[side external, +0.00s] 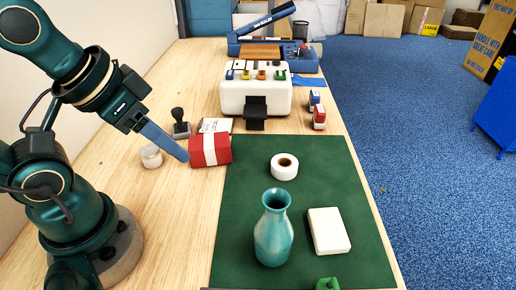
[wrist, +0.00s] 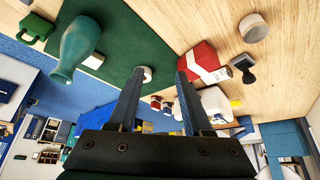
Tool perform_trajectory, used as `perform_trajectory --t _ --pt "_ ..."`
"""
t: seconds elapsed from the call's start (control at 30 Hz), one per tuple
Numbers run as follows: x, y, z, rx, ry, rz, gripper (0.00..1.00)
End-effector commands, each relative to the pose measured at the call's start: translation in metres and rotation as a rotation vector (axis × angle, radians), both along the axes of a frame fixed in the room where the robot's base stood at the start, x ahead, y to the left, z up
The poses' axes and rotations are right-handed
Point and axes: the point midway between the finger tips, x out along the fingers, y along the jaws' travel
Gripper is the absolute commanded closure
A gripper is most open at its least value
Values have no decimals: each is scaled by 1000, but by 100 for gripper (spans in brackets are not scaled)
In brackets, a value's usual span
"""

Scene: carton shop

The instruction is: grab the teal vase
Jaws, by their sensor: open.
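The teal vase (side external: 273,232) stands upright on the green mat (side external: 240,170), near the front of the bench. It also shows at the upper left of the wrist view (wrist: 76,48), off to the side of my fingers. My gripper (side external: 183,156) is to the left of and beyond the vase in the side view, above the wood near the red box. In the wrist view my gripper (wrist: 160,75) has its two fingers apart with nothing held between them.
A red box (side external: 210,149), a stamp (side external: 180,124) and a round tin (side external: 151,156) are close to my gripper. A tape roll (side external: 284,166), a white block (side external: 329,231) and a green object (side external: 327,284) surround the vase. A white machine (side external: 256,92) stands farther back.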

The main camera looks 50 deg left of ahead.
Motion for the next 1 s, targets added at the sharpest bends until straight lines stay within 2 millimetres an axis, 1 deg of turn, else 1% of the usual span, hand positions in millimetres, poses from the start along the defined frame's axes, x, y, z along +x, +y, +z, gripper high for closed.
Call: perform_trajectory --t 0.1,0.13,0.17,0.2,0.23,0.27,0.47,0.57,0.67,0.87,1.0 --pt "0 0 0 0 0 0 50" --pt "0 0 0 0 0 0 42" --pt "0 0 0 0 0 0 31" --pt "0 0 0 0 0 0 16" --pt "0 0 0 0 0 0 4" --pt "0 0 0 0 0 0 0" --pt "0 0 0 0 0 0 0" --pt "1 0 4 0 -3 0 0" --pt "1 0 16 0 -5 0 0" --pt "1 0 52 0 -7 0 0" --pt "-2 -22 37 -157 157 80 0"
